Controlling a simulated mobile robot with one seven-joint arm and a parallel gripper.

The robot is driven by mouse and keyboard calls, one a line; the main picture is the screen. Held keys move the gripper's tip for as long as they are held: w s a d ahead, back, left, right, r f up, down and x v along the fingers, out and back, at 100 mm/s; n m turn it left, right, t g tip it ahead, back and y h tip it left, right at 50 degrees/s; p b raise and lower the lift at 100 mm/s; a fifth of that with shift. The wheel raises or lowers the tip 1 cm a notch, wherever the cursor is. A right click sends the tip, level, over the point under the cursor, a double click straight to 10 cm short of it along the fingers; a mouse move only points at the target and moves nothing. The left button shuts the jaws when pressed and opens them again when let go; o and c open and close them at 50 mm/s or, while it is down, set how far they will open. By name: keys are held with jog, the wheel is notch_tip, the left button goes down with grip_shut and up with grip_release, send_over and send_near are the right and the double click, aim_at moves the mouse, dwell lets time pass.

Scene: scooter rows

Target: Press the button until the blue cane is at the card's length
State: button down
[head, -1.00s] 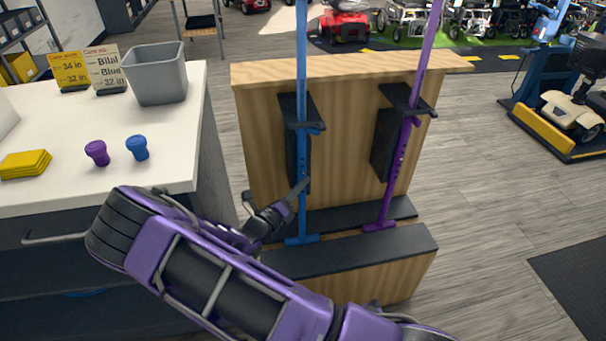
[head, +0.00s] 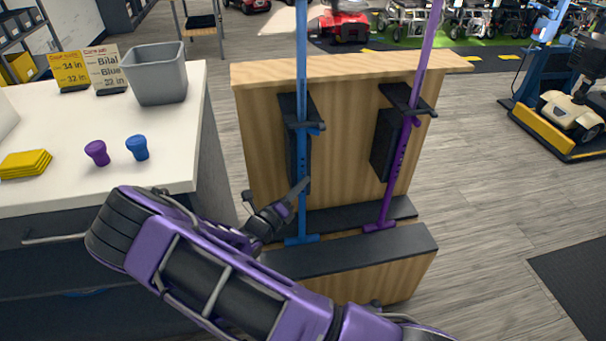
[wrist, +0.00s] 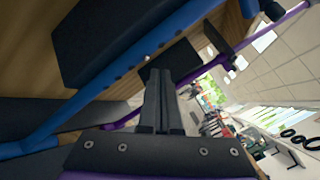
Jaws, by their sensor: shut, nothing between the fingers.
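The blue cane (head: 302,75) stands upside down in the wooden rack, its blue handle (head: 301,239) at the bottom and its shaft running up out of the picture. A row of holes shows along its shaft in the wrist view (wrist: 120,66). My gripper (head: 303,186) is shut and empty, its tips at or very close to the lower shaft; I cannot tell whether they touch. The button itself is not clear. A cream card (head: 106,68) on the counter reads "Bilal", "Blue" and "32 in". A yellow card (head: 70,70) beside it shows 34 in and 32 in.
A purple cane (head: 412,110) stands in the rack (head: 340,75) to the right. The white counter (head: 120,185) holds a grey bin (head: 158,73), a purple ferrule (head: 97,152), a blue ferrule (head: 137,147) and yellow pieces (head: 25,163).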

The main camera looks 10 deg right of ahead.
jog(key=shift+w, duration=0.4)
jog(key=shift+w, duration=0.55)
dwell(0.7)
jog(key=shift+w+r, duration=0.15)
jog(key=shift+w, duration=0.05)
dwell(0.4)
jog(key=shift+s+p, duration=0.5)
jog(key=shift+s, duration=0.5)
